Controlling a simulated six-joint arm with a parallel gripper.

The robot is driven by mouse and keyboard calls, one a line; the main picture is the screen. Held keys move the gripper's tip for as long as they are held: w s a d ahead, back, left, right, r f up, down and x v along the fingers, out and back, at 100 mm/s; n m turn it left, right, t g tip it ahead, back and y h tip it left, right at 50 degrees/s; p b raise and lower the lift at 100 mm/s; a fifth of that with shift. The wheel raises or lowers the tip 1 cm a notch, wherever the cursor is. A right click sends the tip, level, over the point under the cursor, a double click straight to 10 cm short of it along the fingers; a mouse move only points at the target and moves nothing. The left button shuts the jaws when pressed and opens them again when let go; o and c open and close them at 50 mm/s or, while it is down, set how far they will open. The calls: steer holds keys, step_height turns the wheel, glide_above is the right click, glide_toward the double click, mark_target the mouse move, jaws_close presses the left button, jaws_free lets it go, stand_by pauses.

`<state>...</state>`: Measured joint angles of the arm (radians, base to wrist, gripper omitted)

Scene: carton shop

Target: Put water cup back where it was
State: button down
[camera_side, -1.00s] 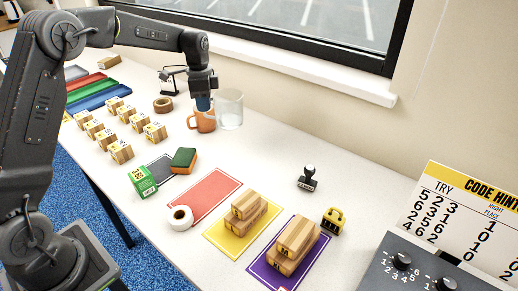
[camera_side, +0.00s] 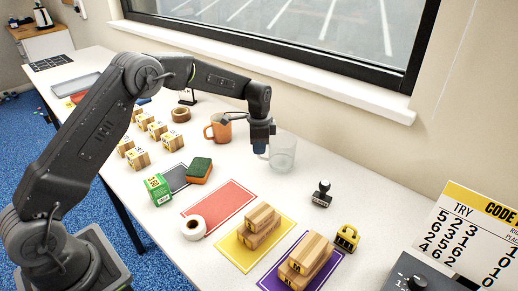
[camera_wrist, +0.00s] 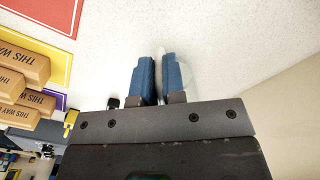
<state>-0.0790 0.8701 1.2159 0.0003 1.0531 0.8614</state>
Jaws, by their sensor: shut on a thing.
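The clear glass water cup (camera_side: 284,153) is upright, right of the orange mug (camera_side: 219,129) in the side view. My gripper (camera_side: 261,147) is shut on the cup at its left side, its blue fingers pointing down. In the wrist view the blue fingertips (camera_wrist: 158,72) are close together, and the see-through cup (camera_wrist: 188,72) shows faintly around and to the right of them. I cannot tell whether the cup's base touches the table. The mug stands apart from the cup on the table.
A black stamp (camera_side: 322,194) and yellow padlock (camera_side: 346,238) stand to the right. Wooden blocks (camera_side: 259,225) rest on the yellow mat (camera_side: 229,246). A red mat (camera_side: 218,207), white tape roll (camera_side: 193,228) and sponge (camera_side: 199,171) lie nearer. White table around the cup is clear.

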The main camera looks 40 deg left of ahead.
steer(key=shift+f, duration=0.55)
steer(key=shift+f, duration=0.1)
steer(key=c, duration=1.2)
jaws_free()
